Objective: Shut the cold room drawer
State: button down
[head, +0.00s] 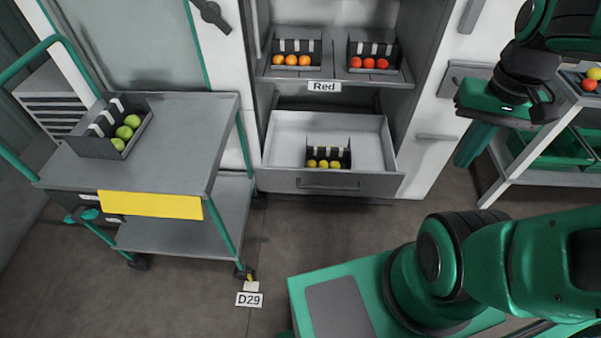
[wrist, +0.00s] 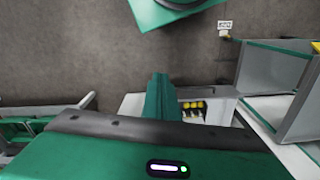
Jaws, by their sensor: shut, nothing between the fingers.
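The cold room drawer (head: 375,186) stands pulled out at the bottom of the cabinet in the head view. It has a grey front with a dark bar handle (head: 328,186) and a pale inside. A dark box of yellow tomatoes (head: 327,163) sits in it. The drawer also shows in the wrist view (wrist: 222,106), partly hidden by my gripper. My gripper (head: 468,158) is right of the drawer in the head view, fingers together and empty, apart from the handle. Its green fingers also show in the wrist view (wrist: 158,84).
Above the drawer, a shelf labelled Red (head: 324,87) holds boxes of orange and red tomatoes. A grey trolley (head: 190,150) with a box of green tomatoes stands left. A rack (head: 500,160) with green crates stands right. The floor before the drawer is clear.

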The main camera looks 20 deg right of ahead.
jog(key=w+a+f+n+t, duration=0.2)
jog(key=w+f+n, duration=0.3)
jog(key=w+f, duration=0.5)
jog(key=w+a+f+n+t, duration=0.1)
jog(key=w+a+f+n, duration=0.2)
jog(key=w+f+n, duration=0.75)
jog(key=n+t+y, duration=0.3)
jog(key=n+t, duration=0.1)
send_near(296, 174)
jog(key=s+r, duration=0.5)
jog(key=s, duration=0.2)
jog(key=x, duration=0.3)
jog(key=w+x, duration=0.1)
jog(key=x, duration=0.3)
jog(key=d+x, duration=0.1)
jog(key=x, duration=0.3)
jog(key=shift+w+r, duration=0.25)
jog(key=shift+w+d, duration=0.25)
jog(key=shift+w, duration=0.55)
